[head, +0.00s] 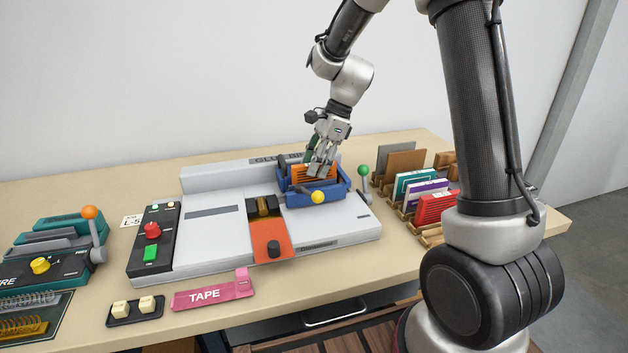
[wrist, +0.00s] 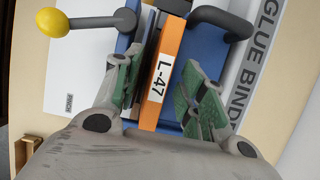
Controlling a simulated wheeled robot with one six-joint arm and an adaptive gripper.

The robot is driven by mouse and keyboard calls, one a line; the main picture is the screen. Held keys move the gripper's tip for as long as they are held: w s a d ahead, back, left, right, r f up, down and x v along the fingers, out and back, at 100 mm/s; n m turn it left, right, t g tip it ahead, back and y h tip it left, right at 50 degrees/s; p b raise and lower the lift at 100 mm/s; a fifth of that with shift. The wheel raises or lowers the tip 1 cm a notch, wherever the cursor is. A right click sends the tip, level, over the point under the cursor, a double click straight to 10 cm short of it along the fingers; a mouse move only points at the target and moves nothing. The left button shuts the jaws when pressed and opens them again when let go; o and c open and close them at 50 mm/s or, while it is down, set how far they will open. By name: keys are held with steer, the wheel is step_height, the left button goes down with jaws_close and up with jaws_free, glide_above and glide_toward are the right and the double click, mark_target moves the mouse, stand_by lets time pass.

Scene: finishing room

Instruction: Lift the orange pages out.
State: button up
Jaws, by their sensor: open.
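The orange pages (head: 312,173) stand in the blue clamp (head: 299,188) of the glue binder (head: 220,232). In the wrist view the orange pages (wrist: 171,53) carry a white label reading L-47. My gripper (head: 318,170) is right over the clamp, fingers pointing down. In the wrist view my gripper (wrist: 157,88) is open, with one green-padded finger on each side of the orange pages. I cannot tell whether either pad touches them. The lower part of the pages is hidden in the clamp.
The clamp's yellow-knobbed lever (head: 318,197) and a green-knobbed lever (head: 363,172) stand close by. A wooden rack (head: 428,238) with several colored books is at right. A pink TAPE box (head: 213,291) lies in front. A wire machine (head: 50,262) is at left.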

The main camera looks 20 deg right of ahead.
stand_by(0.3)
jaws_close()
